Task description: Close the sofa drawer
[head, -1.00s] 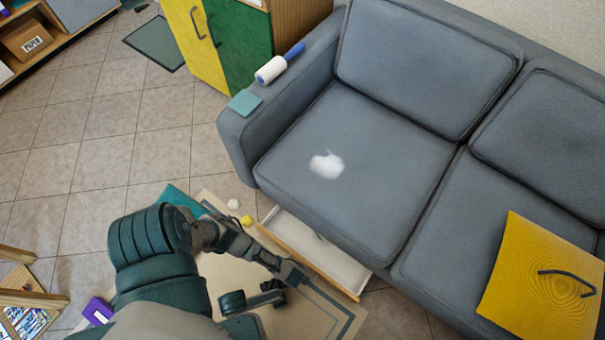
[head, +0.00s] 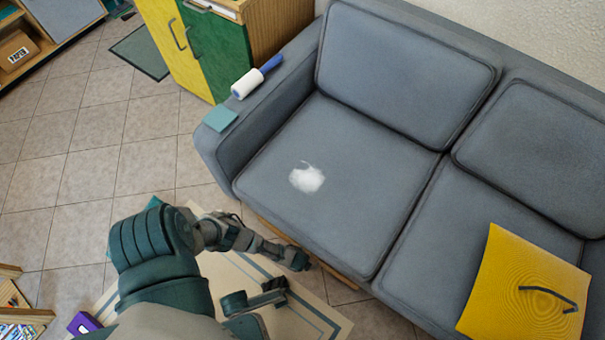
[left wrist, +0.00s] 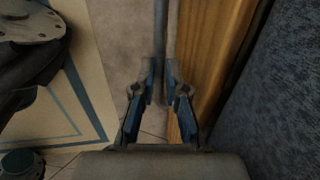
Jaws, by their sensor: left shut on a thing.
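The drawer (head: 343,277) under the grey sofa (head: 335,165) shows only its wooden front, a thin strip along the sofa's lower edge. Its inside is not visible. In the left wrist view the wooden front (left wrist: 208,65) runs close beside the sofa's blue-grey fabric (left wrist: 275,95). My left gripper (head: 300,262) is at the drawer front. In the left wrist view its fingers (left wrist: 160,88) are shut on the grey handle bar (left wrist: 161,45).
A yellow cushion (head: 515,285), white fluff (head: 306,178), a lint roller (head: 256,77) and a teal square (head: 220,118) lie on the sofa. A beige mat (head: 225,285) lies before it. Yellow and green cabinet doors (head: 178,45) stand at the back.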

